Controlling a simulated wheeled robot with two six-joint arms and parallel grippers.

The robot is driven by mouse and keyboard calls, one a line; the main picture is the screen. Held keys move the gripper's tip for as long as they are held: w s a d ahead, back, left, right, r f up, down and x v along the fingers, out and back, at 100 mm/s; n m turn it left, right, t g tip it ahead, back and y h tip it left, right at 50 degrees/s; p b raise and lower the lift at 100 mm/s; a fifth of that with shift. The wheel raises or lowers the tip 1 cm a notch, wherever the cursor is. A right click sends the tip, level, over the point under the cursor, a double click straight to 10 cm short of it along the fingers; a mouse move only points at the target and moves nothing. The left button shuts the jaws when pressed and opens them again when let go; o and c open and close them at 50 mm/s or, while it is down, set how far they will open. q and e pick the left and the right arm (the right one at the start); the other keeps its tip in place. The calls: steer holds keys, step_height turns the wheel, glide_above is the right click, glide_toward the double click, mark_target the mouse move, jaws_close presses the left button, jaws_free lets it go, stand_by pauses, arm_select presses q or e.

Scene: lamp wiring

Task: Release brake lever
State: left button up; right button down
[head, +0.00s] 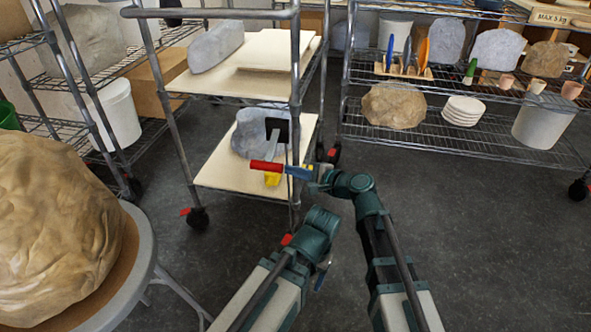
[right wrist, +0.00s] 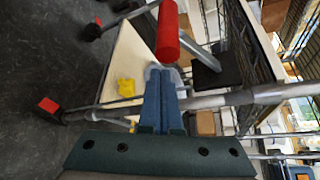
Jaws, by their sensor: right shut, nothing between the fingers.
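The brake lever has a red cylindrical grip (head: 267,165) on a grey bar, with a black plate (head: 277,130) at the bar's upper end. In the right wrist view the red grip (right wrist: 167,32) lies just beyond my fingertips. My right gripper (head: 289,171) is shut and empty, its blue fingers pointing left at the grip's right end; in the right wrist view its fingertips (right wrist: 160,74) are together. Whether they touch the grip I cannot tell. My left gripper (head: 321,279) is low in the middle of the head view, mostly hidden behind its own arm, and its jaws cannot be read.
A wheeled cart (head: 230,178) with pale boards and grey stones stands behind the lever. A yellow piece (head: 272,180) sits just below the grip. A round stool (head: 140,262) bearing a large lump (head: 55,220) is at left. Shelving stands at the back right; the floor (head: 470,220) at right is clear.

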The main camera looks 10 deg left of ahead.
step_height(320, 180, up, 9)
steer(key=s+m+g+h+p, duration=0.1)
steer(key=m+g+p, duration=0.4)
steer(key=p, duration=0.9)
steer(key=shift+m, duration=0.3)
stand_by(0.4)
stand_by(0.4)
step_height(320, 180, down, 5)
steer(key=w+b, duration=0.1)
steer(key=b, duration=0.4)
steer(key=p+v, duration=0.5)
steer(key=v, duration=0.6)
steer(key=shift+p, duration=0.35)
